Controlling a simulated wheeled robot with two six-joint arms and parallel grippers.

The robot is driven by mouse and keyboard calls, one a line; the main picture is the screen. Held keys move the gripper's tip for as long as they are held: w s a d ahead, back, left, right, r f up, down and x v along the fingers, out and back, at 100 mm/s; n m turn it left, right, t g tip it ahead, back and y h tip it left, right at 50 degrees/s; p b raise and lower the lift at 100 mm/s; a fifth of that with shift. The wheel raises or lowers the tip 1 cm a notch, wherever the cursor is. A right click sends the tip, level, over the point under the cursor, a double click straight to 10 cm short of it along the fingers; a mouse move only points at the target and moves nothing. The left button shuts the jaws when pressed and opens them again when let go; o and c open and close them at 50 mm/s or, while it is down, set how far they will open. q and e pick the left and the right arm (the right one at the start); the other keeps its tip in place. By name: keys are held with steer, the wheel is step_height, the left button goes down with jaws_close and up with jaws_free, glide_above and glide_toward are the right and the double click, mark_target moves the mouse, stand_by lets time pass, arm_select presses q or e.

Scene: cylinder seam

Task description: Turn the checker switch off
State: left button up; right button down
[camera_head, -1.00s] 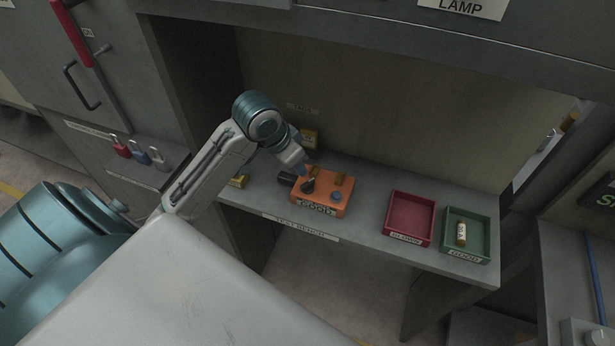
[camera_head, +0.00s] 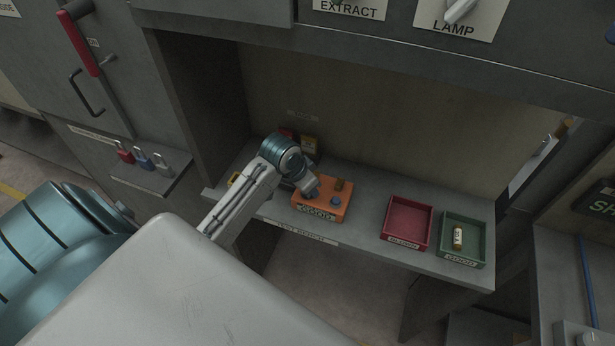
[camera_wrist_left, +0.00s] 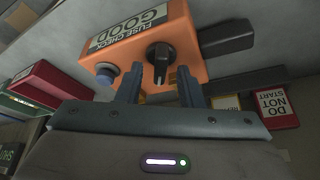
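The orange fuse checker (camera_head: 325,205) sits on the bench, its front label reading GOOD. In the left wrist view the checker (camera_wrist_left: 195,40) appears upside down, with its black rotary switch (camera_wrist_left: 160,56) and a blue button (camera_wrist_left: 106,72). The blue button also shows in the head view (camera_head: 336,202). My left gripper (camera_head: 309,194) is at the left part of the checker's top and hides the switch in the head view. In the wrist view its fingers (camera_wrist_left: 160,72) are apart, with the switch in line with the gap; contact cannot be told. My right gripper is not in view.
A red tray (camera_head: 408,222) and a green tray (camera_head: 482,245) holding a fuse (camera_head: 458,238) stand to the right on the bench. A DO NOT START tag (camera_wrist_left: 275,108) is near the checker. The shelf overhead limits height.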

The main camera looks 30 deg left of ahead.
arm_select(q)
steer(key=c, duration=0.6)
jaws_close()
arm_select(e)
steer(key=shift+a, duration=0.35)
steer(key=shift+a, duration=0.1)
arm_select(q)
steer(key=shift+n, duration=0.4)
steer(key=n+y, duration=0.2)
steer(key=n, duration=0.3)
steer(key=shift+d+n, duration=0.1)
steer(key=shift+n, duration=0.3)
steer(key=n+y, duration=0.2)
steer(key=n, duration=0.2)
steer(key=shift+g, duration=0.3)
steer(key=shift+n, duration=0.6)
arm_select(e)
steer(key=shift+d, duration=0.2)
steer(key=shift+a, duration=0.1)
